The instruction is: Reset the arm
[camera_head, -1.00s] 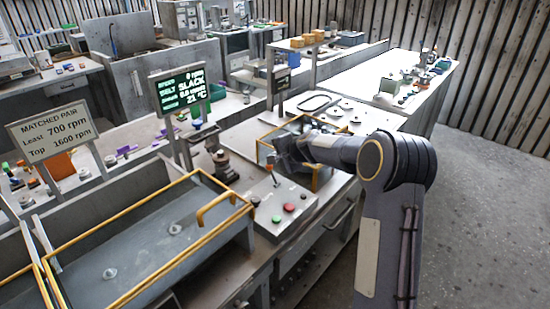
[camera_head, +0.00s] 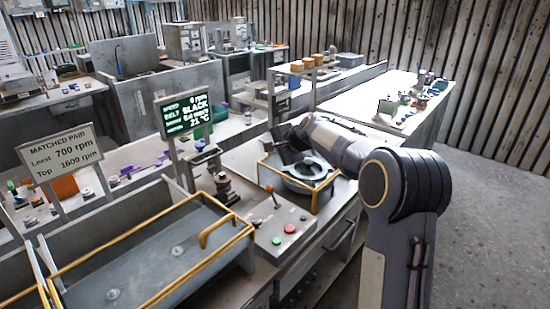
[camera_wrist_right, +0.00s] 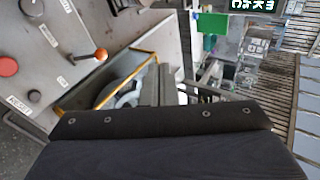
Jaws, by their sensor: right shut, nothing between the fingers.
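My right arm comes in from the right of the head view and reaches over the bench. My right gripper (camera_head: 287,152) is above the far left part of a yellow-framed housing (camera_head: 330,185) that holds a round grey part (camera_head: 305,172). In the right wrist view the gripper's fingers (camera_wrist_right: 158,85) are together with nothing between them, and the round part (camera_wrist_right: 118,92) lies beyond them inside the yellow frame. My left gripper is not in view.
A control panel (camera_head: 268,228) with an orange-knobbed lever, a red button and a green button stands beside the housing. A yellow-railed tray (camera_head: 150,262) lies to the left. A "MATCHED PAIR" sign (camera_head: 60,152) stands at the left.

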